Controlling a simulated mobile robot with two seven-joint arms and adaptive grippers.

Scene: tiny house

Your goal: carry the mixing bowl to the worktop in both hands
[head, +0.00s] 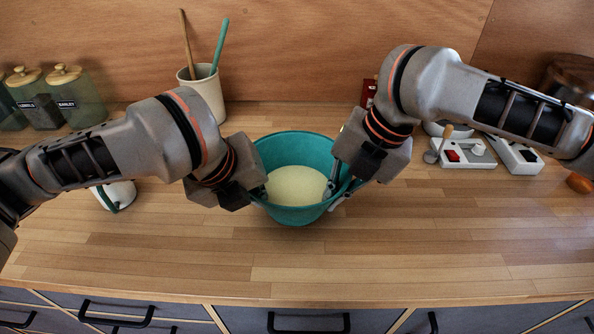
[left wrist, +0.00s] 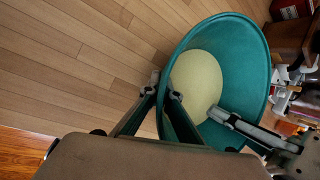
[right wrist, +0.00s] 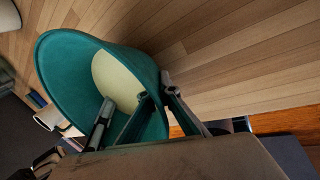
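The teal mixing bowl (head: 290,148), with pale batter (head: 295,185) inside, is upright in the middle of the wooden worktop (head: 400,250). I cannot tell whether its base touches the wood. My left gripper (head: 260,197) is at its left rim. In the left wrist view its fingers (left wrist: 162,92) pinch the bowl wall (left wrist: 240,60), one inside and one outside. My right gripper (head: 335,193) is at the right rim. In the right wrist view its fingers (right wrist: 153,90) straddle the wall (right wrist: 75,65) closely, shut on it.
A utensil crock (head: 205,92) stands behind left, with labelled jars (head: 70,95) at far left. A white mug (head: 116,193) is under my left arm. A white device with a red switch (head: 460,153) is at right. The front of the worktop is clear, above drawers (head: 300,320).

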